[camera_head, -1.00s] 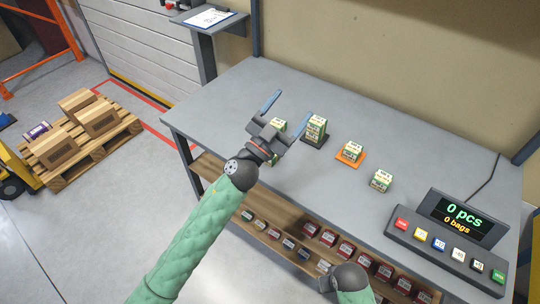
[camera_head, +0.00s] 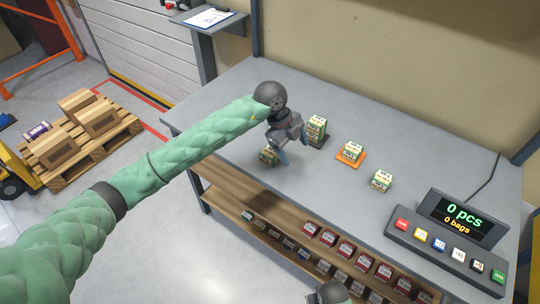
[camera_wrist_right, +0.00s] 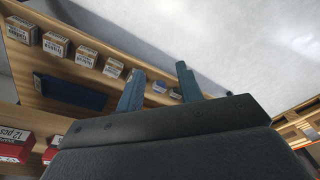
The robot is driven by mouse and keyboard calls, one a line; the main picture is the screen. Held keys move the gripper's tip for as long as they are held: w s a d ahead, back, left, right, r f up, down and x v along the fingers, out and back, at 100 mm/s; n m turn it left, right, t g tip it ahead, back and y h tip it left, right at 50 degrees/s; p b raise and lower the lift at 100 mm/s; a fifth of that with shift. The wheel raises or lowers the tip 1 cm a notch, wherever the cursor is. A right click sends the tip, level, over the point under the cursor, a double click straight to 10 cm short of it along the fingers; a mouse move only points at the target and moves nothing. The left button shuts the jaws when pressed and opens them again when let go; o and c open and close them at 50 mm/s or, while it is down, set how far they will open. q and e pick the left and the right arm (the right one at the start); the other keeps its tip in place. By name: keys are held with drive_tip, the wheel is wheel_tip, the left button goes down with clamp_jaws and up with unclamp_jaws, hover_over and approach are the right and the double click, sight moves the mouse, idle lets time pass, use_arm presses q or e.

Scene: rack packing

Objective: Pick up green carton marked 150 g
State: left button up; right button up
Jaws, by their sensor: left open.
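Several small green-and-white cartons stand on the grey table. One carton (camera_head: 268,156) is at the front edge by my left gripper, partly hidden by it. A taller carton (camera_head: 317,127) stands on a dark pad just right of the gripper. Another carton (camera_head: 351,149) is on an orange pad, and one more carton (camera_head: 381,181) stands further right. Their weight markings are too small to read. My left gripper (camera_head: 283,156) is open, pointing down beside the front carton. My right gripper (camera_wrist_right: 159,85) has its fingers apart with nothing between them in the right wrist view.
The grey table (camera_head: 425,150) has free room at the back. A counter display (camera_head: 455,218) with coloured buttons stands at the right. A wooden shelf (camera_head: 229,189) below holds several boxes. A pallet (camera_head: 110,142) with brown cartons is at the left.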

sight(270, 151)
use_arm(q)
drive_tip(key=w+a+y, duration=0.1)
drive_tip(key=a, duration=0.1)
drive_tip(key=w+a+n+y, duration=0.1)
drive_tip(key=w+a, duration=0.1)
drive_tip(key=w+a+n+t+y, duration=0.1)
drive_tip(key=a+y, duration=0.1)
drive_tip(key=a, duration=0.1)
drive_tip(key=shift+w+r, duration=0.2)
drive_tip(key=shift+w, duration=0.1)
drive_tip(key=shift+f+p, duration=0.55)
drive_tip(key=shift+f, duration=0.7)
wheel_tip(270, 151, down, 4)
drive_tip(key=shift+r+p, duration=0.15)
drive_tip(key=shift+p, duration=1.1)
drive_tip(key=shift+w+f, duration=0.1)
drive_tip(key=shift+f, duration=0.65)
drive_tip(key=c, duration=1.1)
drive_tip(key=shift+c, duration=0.2)
use_arm(e)
drive_tip(key=s+d+f, duration=0.2)
drive_tip(key=s+f, duration=0.1)
drive_tip(key=f, duration=1)
drive_tip(key=shift+s+f, duration=0.2)
drive_tip(key=shift+f, duration=0.15)
use_arm(q)
drive_tip(key=shift+r, duration=0.2)
